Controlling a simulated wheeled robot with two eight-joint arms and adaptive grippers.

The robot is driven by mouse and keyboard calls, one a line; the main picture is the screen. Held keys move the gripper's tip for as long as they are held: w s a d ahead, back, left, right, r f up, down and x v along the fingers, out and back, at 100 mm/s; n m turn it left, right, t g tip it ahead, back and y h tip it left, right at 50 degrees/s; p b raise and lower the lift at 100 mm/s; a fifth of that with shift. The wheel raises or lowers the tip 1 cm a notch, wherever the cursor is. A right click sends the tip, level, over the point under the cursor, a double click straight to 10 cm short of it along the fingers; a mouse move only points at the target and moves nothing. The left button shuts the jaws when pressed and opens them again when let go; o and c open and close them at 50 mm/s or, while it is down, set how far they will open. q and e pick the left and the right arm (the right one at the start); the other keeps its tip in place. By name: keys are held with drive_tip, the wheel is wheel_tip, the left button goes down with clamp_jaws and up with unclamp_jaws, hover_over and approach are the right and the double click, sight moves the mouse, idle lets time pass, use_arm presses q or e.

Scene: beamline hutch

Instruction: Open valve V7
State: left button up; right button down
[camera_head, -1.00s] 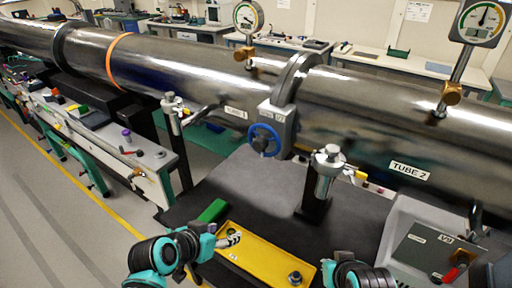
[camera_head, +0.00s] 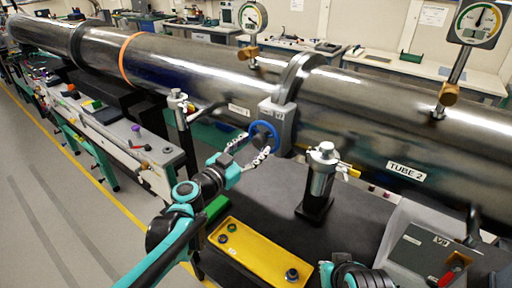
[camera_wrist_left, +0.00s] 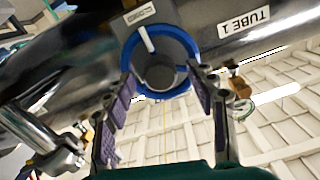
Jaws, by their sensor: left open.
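Valve V7's blue handwheel (camera_head: 263,135) sits on the front of a grey housing (camera_head: 282,118) at the collar between the two tube sections. In the left wrist view the blue rim (camera_wrist_left: 138,79) faces the camera, with a white bar across its upper part. My left gripper (camera_head: 254,150) is open at the wheel, and its fingers partly cover the wheel's lower part in the head view. In the left wrist view its padded fingers (camera_wrist_left: 161,77) stand at either side of the lower rim; I cannot tell whether they touch it. A small label (camera_wrist_left: 139,13) above the wheel is unreadable.
A clamp post (camera_head: 321,180) stands right of the wheel, another (camera_head: 181,112) to its left. A grey V9 box (camera_head: 430,246) with a red handle is at the lower right.

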use_arm(q)
drive_tip(key=shift+x, duration=0.9)
drive_tip(key=c, duration=1.1)
drive_tip(key=shift+c, duration=0.2)
